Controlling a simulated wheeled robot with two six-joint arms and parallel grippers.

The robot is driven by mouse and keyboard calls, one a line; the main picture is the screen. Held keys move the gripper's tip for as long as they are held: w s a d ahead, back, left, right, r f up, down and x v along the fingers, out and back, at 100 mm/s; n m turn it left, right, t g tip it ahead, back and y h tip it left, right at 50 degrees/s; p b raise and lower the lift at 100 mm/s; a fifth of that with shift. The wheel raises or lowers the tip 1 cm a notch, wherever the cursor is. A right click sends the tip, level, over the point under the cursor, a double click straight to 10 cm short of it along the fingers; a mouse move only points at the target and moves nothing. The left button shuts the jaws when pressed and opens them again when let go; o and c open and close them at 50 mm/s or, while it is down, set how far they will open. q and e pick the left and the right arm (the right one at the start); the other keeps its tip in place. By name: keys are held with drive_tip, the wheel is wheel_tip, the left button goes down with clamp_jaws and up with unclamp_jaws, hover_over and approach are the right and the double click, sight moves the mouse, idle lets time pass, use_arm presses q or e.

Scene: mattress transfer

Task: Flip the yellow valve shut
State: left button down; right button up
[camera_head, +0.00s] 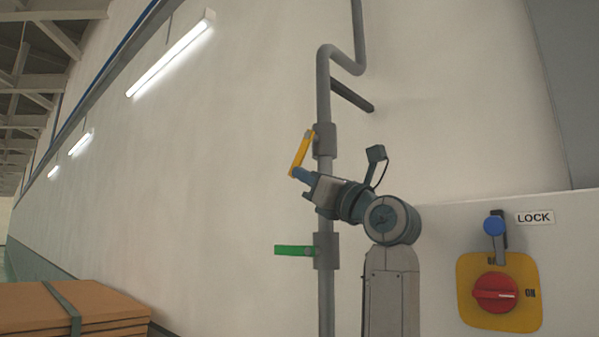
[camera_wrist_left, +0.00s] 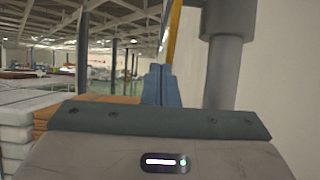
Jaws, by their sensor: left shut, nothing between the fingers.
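The yellow valve handle (camera_head: 301,152) hangs from its valve body (camera_head: 324,141) on the grey vertical pipe, slanting down and to the left. My left gripper (camera_head: 300,174) is shut and empty, its blue fingertips right at the handle's lower end. I cannot tell whether they touch it. In the left wrist view the two blue fingers of the left gripper (camera_wrist_left: 161,84) are together. Part of the yellow handle (camera_wrist_left: 174,32) shows just above them, left of the grey pipe (camera_wrist_left: 223,70). My right gripper is not in view.
A green valve handle (camera_head: 294,250) sticks out level to the left, lower on the same pipe (camera_head: 326,300). At the right is a panel with a red knob (camera_head: 494,293) and a blue-ended lock lever (camera_head: 494,226). Brown boxes (camera_head: 60,308) stand at lower left.

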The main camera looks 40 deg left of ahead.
use_arm(q)
drive_tip(key=a+f+b+v, duration=0.1)
drive_tip(key=b+v, duration=0.5)
drive_tip(key=v, duration=0.6)
drive_tip(key=shift+f, duration=0.55)
drive_tip(key=shift+s+a, duration=0.1)
